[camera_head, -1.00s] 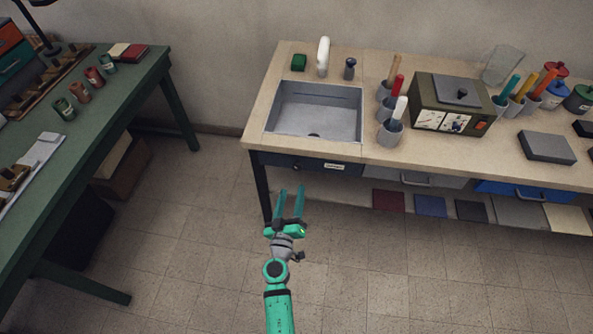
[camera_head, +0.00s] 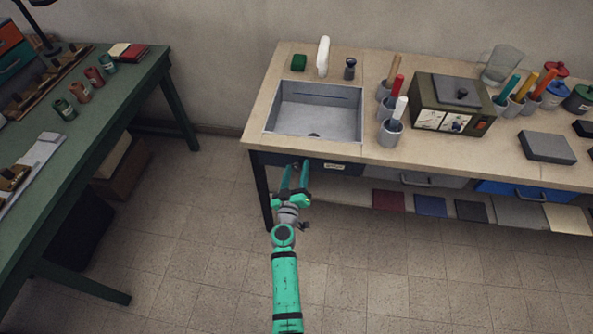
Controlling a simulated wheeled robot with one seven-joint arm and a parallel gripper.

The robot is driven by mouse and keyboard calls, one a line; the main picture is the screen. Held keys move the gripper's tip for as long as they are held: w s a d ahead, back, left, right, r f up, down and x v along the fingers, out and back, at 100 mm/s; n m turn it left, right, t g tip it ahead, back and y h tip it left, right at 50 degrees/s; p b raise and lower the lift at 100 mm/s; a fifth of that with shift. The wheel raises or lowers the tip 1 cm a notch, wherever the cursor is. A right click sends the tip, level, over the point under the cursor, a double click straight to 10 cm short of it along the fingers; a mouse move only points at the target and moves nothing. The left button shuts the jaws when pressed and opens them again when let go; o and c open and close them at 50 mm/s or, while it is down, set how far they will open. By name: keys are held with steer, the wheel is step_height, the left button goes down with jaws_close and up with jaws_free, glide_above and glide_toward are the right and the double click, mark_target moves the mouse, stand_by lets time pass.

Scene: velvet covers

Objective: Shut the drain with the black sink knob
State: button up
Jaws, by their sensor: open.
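The black sink knob (camera_head: 350,69) stands upright on the bench top, behind the right part of the sink and right of the white tap (camera_head: 323,57). The grey sink (camera_head: 271,123) is set into the bench. A dark drain opening (camera_head: 314,135) shows in part at the front of its floor, by the near rim. My gripper (camera_head: 295,164) is open and empty. It appears below the sink's front edge, in front of the bench's drawer front, pointing toward the bench and apart from the knob.
Grey cups with coloured handles (camera_head: 390,132) stand right of the sink, beside a dark olive box (camera_head: 450,104). A green table (camera_head: 150,73) is at left. Tiled floor between is clear.

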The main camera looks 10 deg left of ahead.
steer(key=c, duration=1.1)
steer(key=shift+o, duration=0.2)
steer(key=n, duration=0.4)
steer(key=shift+n, duration=0.3)
steer(key=n, duration=0.4)
steer(key=shift+n, duration=0.3)
steer(key=n, duration=0.4)
steer(key=shift+n, duration=2.4)
